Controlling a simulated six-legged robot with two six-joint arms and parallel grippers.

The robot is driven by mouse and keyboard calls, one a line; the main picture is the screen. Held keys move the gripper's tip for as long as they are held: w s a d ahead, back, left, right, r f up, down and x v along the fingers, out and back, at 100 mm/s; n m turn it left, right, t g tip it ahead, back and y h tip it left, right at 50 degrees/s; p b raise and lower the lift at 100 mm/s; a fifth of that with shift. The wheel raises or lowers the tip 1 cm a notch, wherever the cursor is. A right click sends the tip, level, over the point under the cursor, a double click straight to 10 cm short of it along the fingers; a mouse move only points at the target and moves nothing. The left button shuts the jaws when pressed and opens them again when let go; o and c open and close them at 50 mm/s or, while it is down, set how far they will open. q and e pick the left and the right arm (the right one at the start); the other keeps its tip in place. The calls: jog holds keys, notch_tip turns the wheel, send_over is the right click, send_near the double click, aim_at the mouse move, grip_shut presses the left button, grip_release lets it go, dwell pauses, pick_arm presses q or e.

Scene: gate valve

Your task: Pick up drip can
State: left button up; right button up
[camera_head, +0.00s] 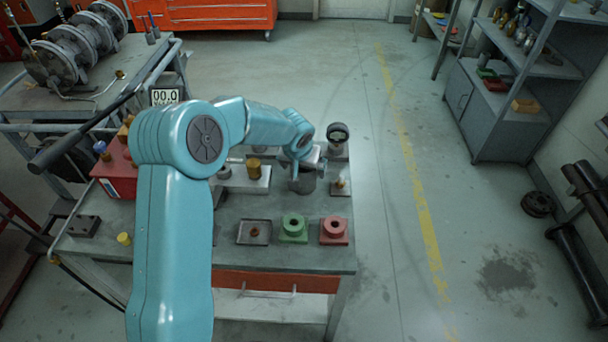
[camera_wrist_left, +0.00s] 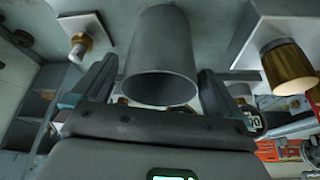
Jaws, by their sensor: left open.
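The drip can (camera_head: 304,185) is a grey cylinder at the right back part of the workbench, partly hidden by my left gripper and wrist. In the left wrist view the can (camera_wrist_left: 160,45) shows large, with its open round mouth facing the camera. My left gripper (camera_head: 308,168) is at the can. Its jaws (camera_wrist_left: 157,72) are open, one finger on each side of the can, with a gap visible on both sides. My right gripper is not in view.
A green block (camera_head: 293,228), a red block (camera_head: 334,230) and a shallow tray (camera_head: 254,231) sit along the bench front. A round gauge-like part (camera_head: 338,135) stands behind the can. A brass-topped part (camera_head: 341,186) is close to its right.

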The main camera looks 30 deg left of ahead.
pick_arm(q)
jog(key=shift+x, duration=1.2)
jog(key=shift+c, duration=0.3)
jog(key=c, duration=0.9)
jog(key=shift+r, duration=0.1)
